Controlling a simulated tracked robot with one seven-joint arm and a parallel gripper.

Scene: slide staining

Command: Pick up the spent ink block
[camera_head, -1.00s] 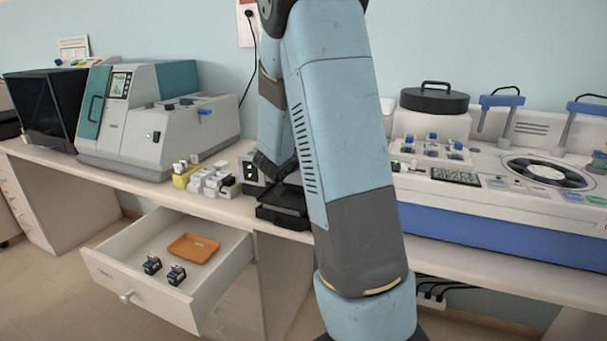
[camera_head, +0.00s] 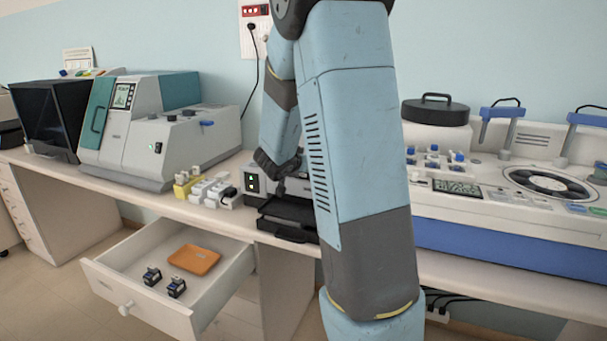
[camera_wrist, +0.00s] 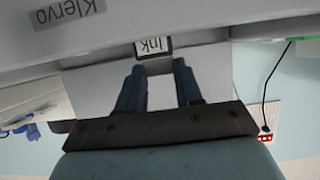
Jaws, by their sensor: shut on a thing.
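In the wrist view, my gripper (camera_wrist: 160,65) has its two dark blue fingers on either side of a small block marked "Ink" (camera_wrist: 153,45) and is shut on it. The block shows a dark-edged white label; most of its body is hard to make out. It is close against a pale grey surface lettered "Klervo" (camera_wrist: 70,14). In the head view, my gripper (camera_head: 277,165) is low over a small grey and black machine (camera_head: 290,210) on the bench. The block cannot be made out there.
An open drawer (camera_head: 125,290) holds an orange tray (camera_head: 194,259) and two dark blocks (camera_head: 176,287). Several white blocks and a yellow one (camera_head: 183,187) stand left of the machine. A large stainer (camera_head: 520,210) stands right; a grey-teal instrument (camera_head: 150,135) stands left.

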